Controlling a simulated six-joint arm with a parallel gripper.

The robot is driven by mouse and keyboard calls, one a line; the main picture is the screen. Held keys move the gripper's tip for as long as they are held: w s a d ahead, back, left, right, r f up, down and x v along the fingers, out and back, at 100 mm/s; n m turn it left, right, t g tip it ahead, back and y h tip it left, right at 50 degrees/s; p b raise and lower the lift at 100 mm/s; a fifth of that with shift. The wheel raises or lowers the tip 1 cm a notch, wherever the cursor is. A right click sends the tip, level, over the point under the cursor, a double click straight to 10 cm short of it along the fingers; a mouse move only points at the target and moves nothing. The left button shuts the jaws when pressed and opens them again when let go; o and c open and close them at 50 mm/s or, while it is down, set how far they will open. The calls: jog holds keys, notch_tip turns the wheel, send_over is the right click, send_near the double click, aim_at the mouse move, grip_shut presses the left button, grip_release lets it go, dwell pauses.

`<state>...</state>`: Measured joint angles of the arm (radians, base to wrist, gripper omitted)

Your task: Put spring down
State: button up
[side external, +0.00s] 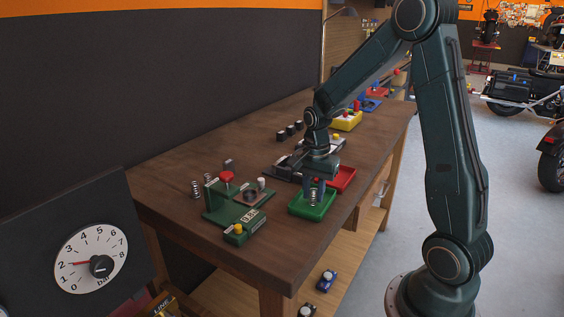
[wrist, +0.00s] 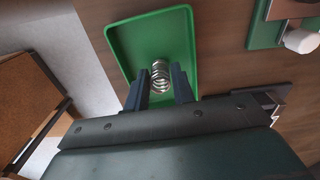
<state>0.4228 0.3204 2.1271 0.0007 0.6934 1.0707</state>
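A silvery coil spring (wrist: 160,76) stands between the two dark fingers of my gripper (wrist: 160,84) in the wrist view, with no clear gap on either side. In the side view my gripper (side external: 315,191) points straight down over the green tray (side external: 330,208), with the spring (side external: 314,198) upright between its fingertips. The spring is low, within the tray's outline. I cannot tell whether its lower end touches the tray floor. The rest of the green tray (wrist: 122,38) is empty.
A green fixture (side external: 212,205) with a red knob stands left of the tray, with other springs (side external: 196,188) behind it. A red tray (side external: 346,178) is close behind my gripper. A yellow bin (side external: 348,122) stands farther back. The table's front edge is near the green tray.

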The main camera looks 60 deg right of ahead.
aim_at(314, 190)
jog(key=shift+o, duration=1.3)
notch_tip(314, 190, up, 12)
jog(key=shift+r, duration=0.15)
jog(key=s+a+r+n+t, duration=0.4)
jog(key=s+a+n+t, duration=0.1)
jog(key=s+a+n, duration=1)
jog(key=shift+s+r+n+t, duration=0.2)
jog(key=shift+s+n+t, duration=0.1)
jog(key=shift+n, duration=0.8)
